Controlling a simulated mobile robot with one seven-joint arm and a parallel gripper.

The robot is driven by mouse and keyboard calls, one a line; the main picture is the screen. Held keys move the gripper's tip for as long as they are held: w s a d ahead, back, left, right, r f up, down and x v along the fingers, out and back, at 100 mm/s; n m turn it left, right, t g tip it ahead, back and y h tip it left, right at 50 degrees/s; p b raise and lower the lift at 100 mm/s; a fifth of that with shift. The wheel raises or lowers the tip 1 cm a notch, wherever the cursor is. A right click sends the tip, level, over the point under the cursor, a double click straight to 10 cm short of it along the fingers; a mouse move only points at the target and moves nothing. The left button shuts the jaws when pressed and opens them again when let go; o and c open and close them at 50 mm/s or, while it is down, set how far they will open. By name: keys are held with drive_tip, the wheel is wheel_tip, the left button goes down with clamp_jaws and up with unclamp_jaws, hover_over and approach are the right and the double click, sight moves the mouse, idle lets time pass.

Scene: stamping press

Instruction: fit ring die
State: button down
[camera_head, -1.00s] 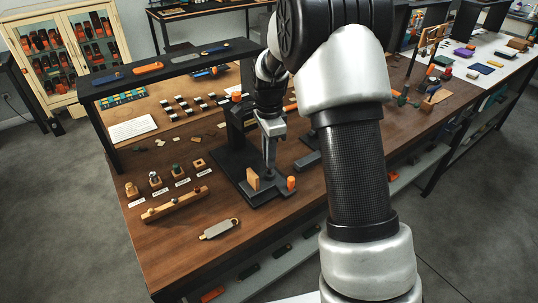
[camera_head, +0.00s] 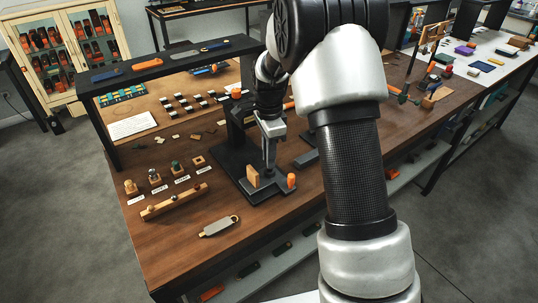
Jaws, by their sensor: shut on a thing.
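My gripper (camera_head: 269,158) points down over the black stamping press (camera_head: 232,163) on the wooden bench. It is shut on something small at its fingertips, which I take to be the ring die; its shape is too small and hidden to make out. Whether it touches the press cannot be told. Left of the press stands a row of small wooden die blocks: one with a brass-coloured top (camera_head: 131,187), one with a silvery top (camera_head: 155,178), one with a green top (camera_head: 176,170), and one with only a dark opening (camera_head: 198,160). White labels lie before them.
A wooden block (camera_head: 253,178) and an orange cylinder (camera_head: 291,180) stand at the press's front. A wooden rail (camera_head: 174,203) with round knobs and a grey tag (camera_head: 219,227) lie to the left. A black raised shelf (camera_head: 165,64) spans the back left.

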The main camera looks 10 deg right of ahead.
drive_tip(key=shift+f+b, duration=0.3)
drive_tip(key=shift+f, duration=0.35)
drive_tip(key=c, duration=1.6)
unclamp_jaws()
drive_tip(key=shift+r, duration=0.1)
wheel_tip(320, 180, up, 17)
drive_tip(key=shift+r+p, duration=0.2)
drive_tip(key=shift+p, duration=0.35)
drive_tip(key=s+r+n+t+p, duration=0.1)
drive_tip(key=s+r+n, duration=0.3)
drive_tip(key=s+r, duration=0.3)
drive_tip(key=s+n+t+p, duration=0.1)
drive_tip(key=s+n, duration=0.3)
drive_tip(key=s, duration=0.3)
drive_tip(key=s+r+n+t+p, duration=0.1)
drive_tip(key=s+n+t, duration=0.1)
drive_tip(key=s+n, duration=0.2)
drive_tip(key=s+r+n+t+p, duration=0.1)
drive_tip(key=s+n, duration=0.3)
drive_tip(key=s, duration=0.6)
drive_tip(key=shift+d+r+t+p, duration=0.1)
drive_tip(key=shift+t+p, duration=0.2)
